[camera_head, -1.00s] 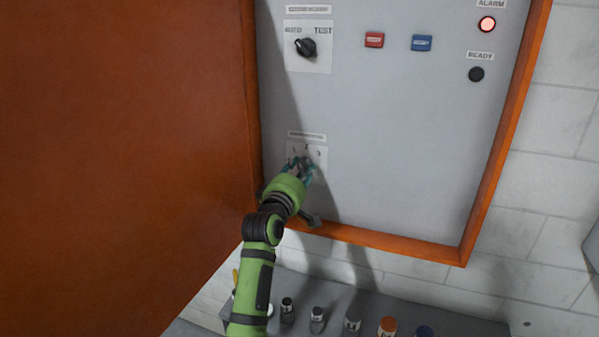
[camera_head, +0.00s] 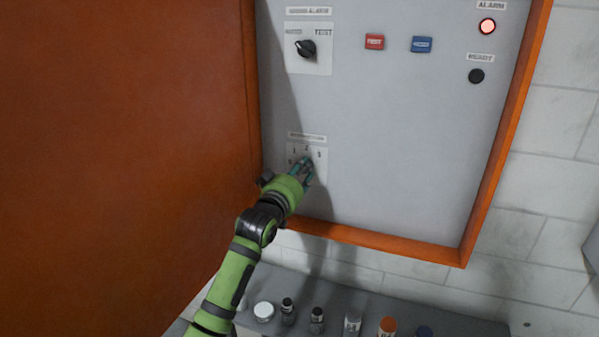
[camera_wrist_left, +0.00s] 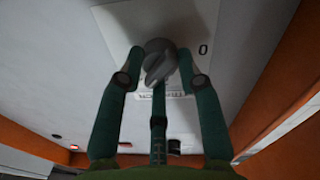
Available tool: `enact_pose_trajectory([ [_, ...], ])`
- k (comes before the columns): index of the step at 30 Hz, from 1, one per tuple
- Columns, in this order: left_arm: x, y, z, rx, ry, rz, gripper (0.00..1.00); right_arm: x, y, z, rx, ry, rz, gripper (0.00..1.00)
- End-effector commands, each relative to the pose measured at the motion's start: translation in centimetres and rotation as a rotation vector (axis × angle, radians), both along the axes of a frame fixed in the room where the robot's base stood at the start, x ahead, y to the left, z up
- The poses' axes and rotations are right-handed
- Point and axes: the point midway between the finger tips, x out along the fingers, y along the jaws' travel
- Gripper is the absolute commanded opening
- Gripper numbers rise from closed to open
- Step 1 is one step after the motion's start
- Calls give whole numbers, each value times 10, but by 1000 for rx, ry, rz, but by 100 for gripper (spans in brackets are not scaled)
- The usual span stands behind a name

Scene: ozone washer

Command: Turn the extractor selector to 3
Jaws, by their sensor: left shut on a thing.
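The extractor selector is a grey knob (camera_wrist_left: 160,62) in the left wrist view, on a pale plate (camera_head: 321,176) marked 1, 2 and 3 in the head view. My left gripper (camera_head: 306,163) covers the knob in the head view. In the left wrist view the left gripper's fingers (camera_wrist_left: 163,68) are around the knob, shut on it. The knob's ridge tilts in that view; which number it points at is hidden in the head view. My right gripper is not in view.
Above on the grey panel (camera_head: 400,140) are a black TEST selector (camera_head: 306,48), a red button (camera_head: 374,41), a blue button (camera_head: 421,43), a lit red ALARM lamp (camera_head: 487,26) and a dark READY lamp (camera_head: 476,76). The orange door (camera_head: 120,130) stands at left. Several bottles line a shelf below.

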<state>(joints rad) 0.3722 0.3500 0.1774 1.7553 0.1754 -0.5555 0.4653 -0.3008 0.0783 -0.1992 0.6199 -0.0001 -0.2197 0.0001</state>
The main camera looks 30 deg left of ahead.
Motion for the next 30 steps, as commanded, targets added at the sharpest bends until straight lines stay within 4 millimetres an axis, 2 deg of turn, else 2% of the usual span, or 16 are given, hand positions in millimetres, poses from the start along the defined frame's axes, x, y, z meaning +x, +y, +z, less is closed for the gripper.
enact_pose_trajectory([
  [1,0,2,10,36,-15,2,3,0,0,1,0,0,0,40],
  [12,0,2,10,166,16,6,4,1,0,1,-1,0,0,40],
  [27,-1,3,10,182,21,8,4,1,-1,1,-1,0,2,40],
  [28,-1,3,10,182,21,8,49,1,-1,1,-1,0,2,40],
  [29,-1,3,10,182,21,8,59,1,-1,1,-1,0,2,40],
  [30,-1,3,9,181,22,7,59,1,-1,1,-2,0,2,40],
])
